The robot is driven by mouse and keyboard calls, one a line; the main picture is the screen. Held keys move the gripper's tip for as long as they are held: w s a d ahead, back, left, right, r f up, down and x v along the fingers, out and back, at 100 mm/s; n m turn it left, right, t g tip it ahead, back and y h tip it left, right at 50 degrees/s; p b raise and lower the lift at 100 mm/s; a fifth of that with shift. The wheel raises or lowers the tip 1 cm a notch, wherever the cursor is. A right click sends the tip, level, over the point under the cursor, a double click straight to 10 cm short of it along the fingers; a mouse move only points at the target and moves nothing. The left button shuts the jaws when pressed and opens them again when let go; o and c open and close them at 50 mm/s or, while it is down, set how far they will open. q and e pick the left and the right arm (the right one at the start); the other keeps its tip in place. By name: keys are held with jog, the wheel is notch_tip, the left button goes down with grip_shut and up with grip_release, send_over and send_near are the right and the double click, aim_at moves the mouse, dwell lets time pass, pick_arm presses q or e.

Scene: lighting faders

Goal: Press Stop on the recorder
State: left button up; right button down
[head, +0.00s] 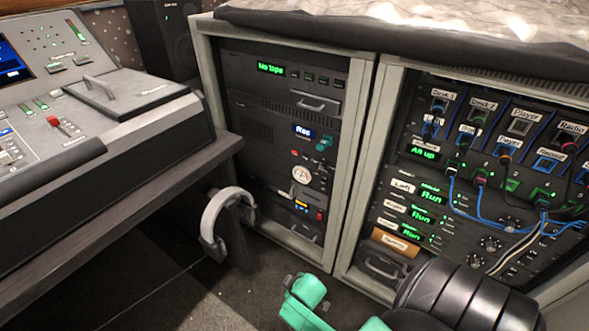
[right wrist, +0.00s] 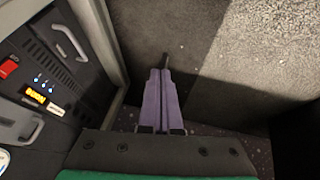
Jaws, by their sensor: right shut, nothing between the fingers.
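The left rack (head: 210,70) in the head view holds stacked units. Its top unit has a green "No tape" display (head: 271,68) with a row of small dark buttons (head: 316,79) to its right. Button labels are too small to read, so I cannot tell which is Stop. My right gripper (right wrist: 160,85) shows purple, shut and empty fingers in the right wrist view, over the floor beside the rack's lower part. My left gripper is out of view.
Grey headphones (head: 228,212) hang at the desk edge. A mixing desk (head: 50,185) stands at left. The right rack (head: 355,190) has blue cables across it. In the wrist view an orange display (right wrist: 36,95) and red switch (right wrist: 20,69) are at left. Floor before the racks is open.

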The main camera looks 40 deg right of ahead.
aim_at(306, 157)
jog(key=w+d+r+t+h+b, duration=0.1)
jog(key=w+d+r+t+b, duration=0.2)
jog(key=w+r, duration=0.5)
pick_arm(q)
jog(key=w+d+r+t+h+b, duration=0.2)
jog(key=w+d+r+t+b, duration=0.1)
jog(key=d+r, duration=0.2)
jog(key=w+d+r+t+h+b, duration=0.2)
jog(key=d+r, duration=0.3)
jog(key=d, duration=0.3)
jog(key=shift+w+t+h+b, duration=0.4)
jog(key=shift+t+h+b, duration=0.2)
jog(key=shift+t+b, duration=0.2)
pick_arm(e)
jog(key=w+d+r+t+h, duration=0.3)
jog(key=w+d+r, duration=0.1)
jog(key=r, duration=0.5)
jog(key=w+d+r+n+t+h, duration=0.1)
jog(key=w+d+r+t+h, duration=0.2)
jog(key=d+r, duration=0.3)
notch_tip(306, 157, up, 4)
jog(key=shift+w+r, duration=0.15)
jog(key=shift+w, duration=0.35)
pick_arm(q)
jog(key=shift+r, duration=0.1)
